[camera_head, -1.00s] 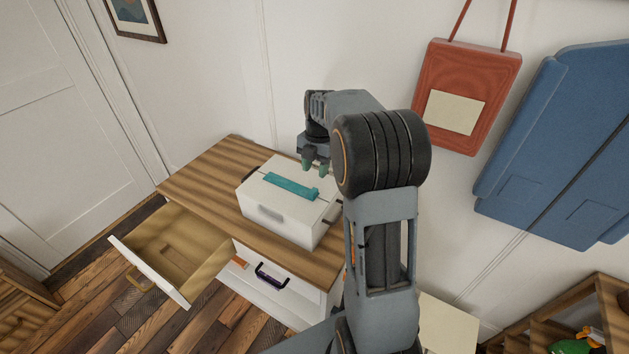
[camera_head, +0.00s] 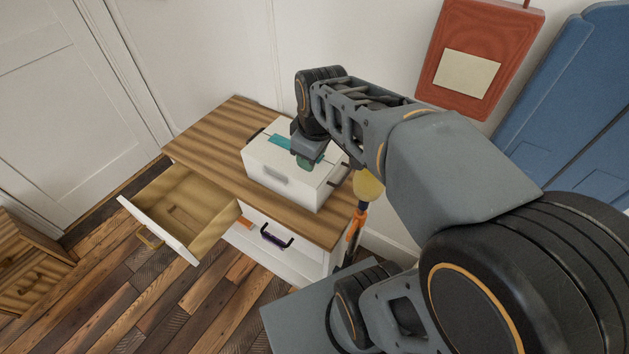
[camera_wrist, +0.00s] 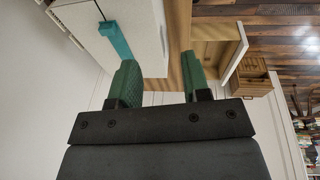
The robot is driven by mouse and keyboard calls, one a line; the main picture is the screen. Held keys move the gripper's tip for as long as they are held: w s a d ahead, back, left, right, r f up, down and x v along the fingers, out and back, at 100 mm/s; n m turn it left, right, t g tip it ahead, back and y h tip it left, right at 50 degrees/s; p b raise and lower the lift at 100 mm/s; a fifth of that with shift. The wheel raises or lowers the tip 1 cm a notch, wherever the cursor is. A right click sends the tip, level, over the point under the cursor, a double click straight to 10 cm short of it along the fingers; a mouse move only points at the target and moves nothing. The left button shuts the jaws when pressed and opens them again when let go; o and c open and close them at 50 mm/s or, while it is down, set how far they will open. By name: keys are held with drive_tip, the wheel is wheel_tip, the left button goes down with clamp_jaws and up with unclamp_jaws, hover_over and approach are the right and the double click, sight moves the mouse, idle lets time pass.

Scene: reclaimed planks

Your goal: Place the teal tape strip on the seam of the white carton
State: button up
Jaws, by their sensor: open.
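The white carton (camera_head: 282,178) stands on the wooden top of a drawer cabinet; part of it also shows in the wrist view (camera_wrist: 146,22). The teal tape strip (camera_head: 279,142) lies lengthwise on the carton's top. Its raised end shows in the wrist view (camera_wrist: 114,40). My gripper (camera_head: 306,161) is in front of the strip's right part in the head view and hides it. In the wrist view my gripper's green fingers (camera_wrist: 160,80) are spread, with nothing between them, and the strip's end is beyond the left finger. I cannot tell exactly how the strip lies against the seam.
The cabinet top (camera_head: 215,140) is bare left of the carton. An open, empty-looking drawer (camera_head: 180,212) juts out at the front left. The carton has dark side handles (camera_head: 338,175). An orange-handled tool (camera_head: 355,228) is by the cabinet's right side. A red board hangs on the wall (camera_head: 480,60).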

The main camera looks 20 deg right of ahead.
drive_tip(key=s+a+f+m+t, duration=0.1)
drive_tip(key=s+a+f+m, duration=0.1)
drive_tip(key=s+m, duration=0.3)
drive_tip(key=shift+s+f+m, duration=0.3)
drive_tip(key=shift+s+m, duration=0.05)
drive_tip(key=shift+m, duration=0.75)
